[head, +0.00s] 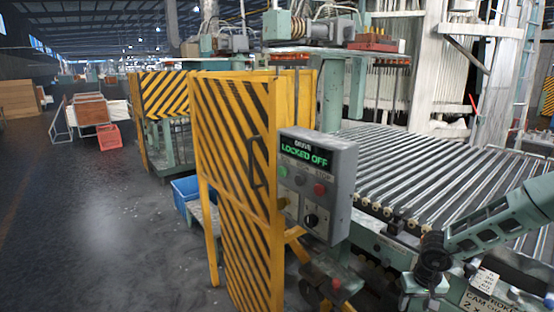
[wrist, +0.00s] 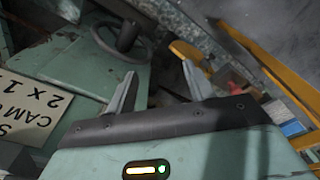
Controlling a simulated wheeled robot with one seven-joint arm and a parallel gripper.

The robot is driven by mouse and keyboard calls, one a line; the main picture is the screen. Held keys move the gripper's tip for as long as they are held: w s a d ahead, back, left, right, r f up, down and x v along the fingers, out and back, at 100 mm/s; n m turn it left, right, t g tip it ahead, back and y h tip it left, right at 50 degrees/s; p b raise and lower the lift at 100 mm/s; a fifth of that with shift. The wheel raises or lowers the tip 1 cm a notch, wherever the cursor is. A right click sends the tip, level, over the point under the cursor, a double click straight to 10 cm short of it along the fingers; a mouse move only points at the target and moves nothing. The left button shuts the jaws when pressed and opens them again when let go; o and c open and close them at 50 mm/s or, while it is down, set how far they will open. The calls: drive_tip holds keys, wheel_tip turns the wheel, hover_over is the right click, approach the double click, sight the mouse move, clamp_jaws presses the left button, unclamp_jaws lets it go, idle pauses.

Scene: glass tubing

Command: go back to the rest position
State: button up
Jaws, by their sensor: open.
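My gripper (wrist: 160,82) is open in the wrist view, with its two grey fingers apart and nothing between them. In the head view my arm reaches in from the right edge, and the gripper's body (head: 424,284) is low at the right, beside the front of the roller conveyor (head: 440,165). The fingertips are hard to make out there. A grey control box (head: 318,190) stands left of the gripper, apart from it; its display reads "LOCKED OFF".
Yellow-and-black striped guard panels (head: 235,150) stand left of the box. A sign (wrist: 30,108) and a dark handwheel (wrist: 128,36) are near the gripper in the wrist view. A blue crate (head: 186,190) sits behind the guard. The floor (head: 90,220) at left is open.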

drive_tip(key=w+a+r+n+t+y, duration=0.2)
drive_tip(key=w+a+r+t, duration=0.15)
drive_tip(key=a+r, duration=0.85)
drive_tip(key=s+a+r+n+y, duration=0.1)
drive_tip(key=s+a+r+n, duration=0.1)
drive_tip(key=s+a+r, duration=0.35)
drive_tip(key=s+a+r+n+y, duration=0.2)
drive_tip(key=a+r, duration=0.1)
drive_tip(key=a, duration=0.5)
drive_tip(key=s+a+r+n+g, duration=0.1)
drive_tip(key=s+a+r+g, duration=0.15)
drive_tip(key=s, duration=0.55)
drive_tip(key=s+a+r+n+g, duration=0.1)
drive_tip(key=s+a+r, duration=0.2)
drive_tip(key=s, duration=0.4)
drive_tip(key=s+d+r+h, duration=0.1)
drive_tip(key=s+d+h, duration=0.1)
drive_tip(key=s, duration=0.5)
drive_tip(key=s+d+r+g+h, duration=0.1)
drive_tip(key=s+d+r+h, duration=0.1)
drive_tip(key=s+d, duration=0.2)
drive_tip(key=s, duration=0.2)
drive_tip(key=shift+s+d+n, duration=0.3)
drive_tip(key=shift+s+n, duration=0.05)
drive_tip(key=shift+n, duration=0.05)
